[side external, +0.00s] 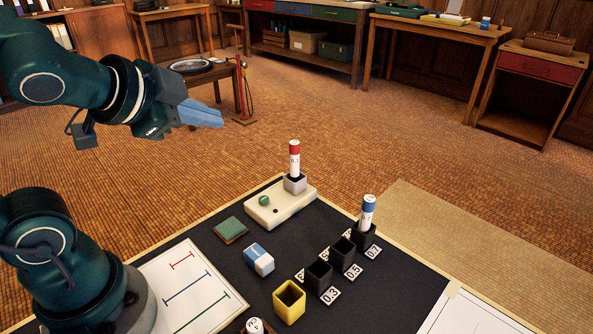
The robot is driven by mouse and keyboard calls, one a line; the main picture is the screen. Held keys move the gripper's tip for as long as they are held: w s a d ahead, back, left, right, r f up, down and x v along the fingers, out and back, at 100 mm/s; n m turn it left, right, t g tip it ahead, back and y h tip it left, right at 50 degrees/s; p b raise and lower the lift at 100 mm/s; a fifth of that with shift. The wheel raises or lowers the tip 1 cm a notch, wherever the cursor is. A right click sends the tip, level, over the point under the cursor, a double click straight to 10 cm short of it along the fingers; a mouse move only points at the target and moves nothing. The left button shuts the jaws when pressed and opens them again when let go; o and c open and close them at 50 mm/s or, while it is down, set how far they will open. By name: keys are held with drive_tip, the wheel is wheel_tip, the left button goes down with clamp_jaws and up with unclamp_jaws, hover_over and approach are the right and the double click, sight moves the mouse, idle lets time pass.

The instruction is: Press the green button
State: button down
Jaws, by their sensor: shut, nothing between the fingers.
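A small round green button (264,200) sits on the left part of a cream-white base (285,211) on the dark board. A grey holder (295,184) stands at the back of that base with a red-capped white pen (294,158) upright in it. My gripper (212,117) is shut and empty, its blue-grey fingers pointing right. In the picture it is well above and left of the button, apart from it.
A green pad (231,230), a blue-and-white block (259,259), a yellow cup (289,301) and black cups (318,273) stand on the board. A blue-capped pen (367,212) stands upright in a black cup. A sheet with coloured lines (188,290) lies left.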

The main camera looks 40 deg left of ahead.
drive_tip(key=w+r+m+t, duration=0.3)
drive_tip(key=w+r+m, duration=0.15)
drive_tip(key=m, duration=0.25)
drive_tip(key=m+g+h, duration=0.5)
drive_tip(key=m+h, duration=0.1)
drive_tip(key=m, duration=1.1)
hover_over(259, 205)
wheel_tip(259, 205, down, 12)
drive_tip(key=shift+f, duration=0.15)
drive_tip(key=shift+f, duration=0.1)
drive_tip(key=shift+f, duration=4.3)
drive_tip(key=shift+f, duration=0.15)
drive_tip(key=shift+f, duration=0.25)
